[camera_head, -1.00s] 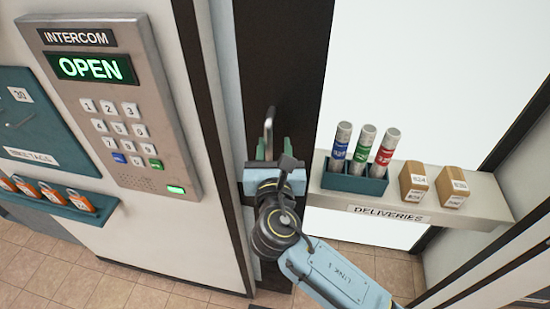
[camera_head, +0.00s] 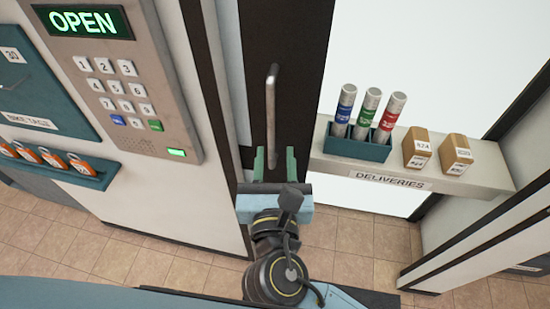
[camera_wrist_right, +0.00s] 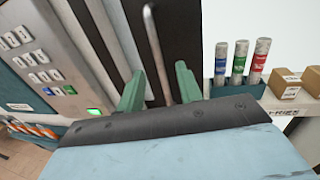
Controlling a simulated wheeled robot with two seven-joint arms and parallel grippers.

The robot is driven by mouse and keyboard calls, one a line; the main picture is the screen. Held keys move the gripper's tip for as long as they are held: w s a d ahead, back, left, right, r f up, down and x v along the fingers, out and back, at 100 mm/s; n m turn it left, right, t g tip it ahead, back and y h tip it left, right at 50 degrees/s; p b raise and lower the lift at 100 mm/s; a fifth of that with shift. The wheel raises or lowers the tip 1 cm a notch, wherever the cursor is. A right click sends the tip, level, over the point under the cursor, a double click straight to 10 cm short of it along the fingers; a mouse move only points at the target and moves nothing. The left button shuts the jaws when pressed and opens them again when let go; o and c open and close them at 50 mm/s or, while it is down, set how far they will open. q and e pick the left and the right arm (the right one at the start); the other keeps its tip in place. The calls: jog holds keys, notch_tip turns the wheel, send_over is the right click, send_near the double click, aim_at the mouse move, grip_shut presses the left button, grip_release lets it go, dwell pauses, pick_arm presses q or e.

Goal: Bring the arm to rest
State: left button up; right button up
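My right arm shows in the head view, coming up from the bottom. Its gripper (camera_head: 275,164) has two green fingers spread apart with nothing between them. It sits in front of the dark door (camera_head: 285,60), just below the metal door handle (camera_head: 271,115). In the right wrist view the open fingers (camera_wrist_right: 159,88) also stand apart, and the lower end of the handle (camera_wrist_right: 158,55) shows between and beyond them. I cannot tell the exact gap between fingers and handle. My left gripper is not in view.
The intercom panel (camera_head: 120,85) reads OPEN on the left, with a rack of orange tags (camera_head: 55,160) below it. At right, the deliveries shelf (camera_head: 330,165) holds a teal tube holder (camera_head: 355,148) with three tubes and two small boxes (camera_head: 417,148). Tiled floor lies below.

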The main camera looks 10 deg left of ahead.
dwell(0.3)
jog(key=w+d+f+m+g+b, duration=0.1)
jog(key=w+f+m+g+b, duration=0.1)
jog(key=f, duration=0.8)
jog(key=w+d+f+m+g+b, duration=0.1)
jog(key=d+f+m+g, duration=0.1)
jog(key=f, duration=0.8)
jog(key=s+d+f+m+g+h+b, duration=0.1)
jog(key=s+d+f+m+g+b, duration=0.25)
jog(key=f, duration=0.85)
jog(key=s+d+f+m+g, duration=0.15)
jog(key=d+f+m, duration=0.4)
jog(key=f, duration=0.65)
jog(key=s+d+f+m+g+h+b, duration=0.1)
jog(key=s+d+f+m+g, duration=0.2)
jog(key=s+d+f+m, duration=0.45)
jog(key=s+d+f+m+g+b, duration=0.2)
jog(key=s+d+f+m, duration=0.15)
jog(key=s+f, duration=0.5)
jog(key=s+d+f+m+g+b, duration=0.1)
jog(key=s+d+f+m, duration=0.2)
jog(key=s, duration=0.4)
jog(key=s+d+f+m+g+b, duration=0.1)
jog(key=s+d+f+m, duration=0.2)
jog(key=s+f+m, duration=0.2)
jog(key=s+m, duration=0.2)
jog(key=shift+m+g, duration=0.4)
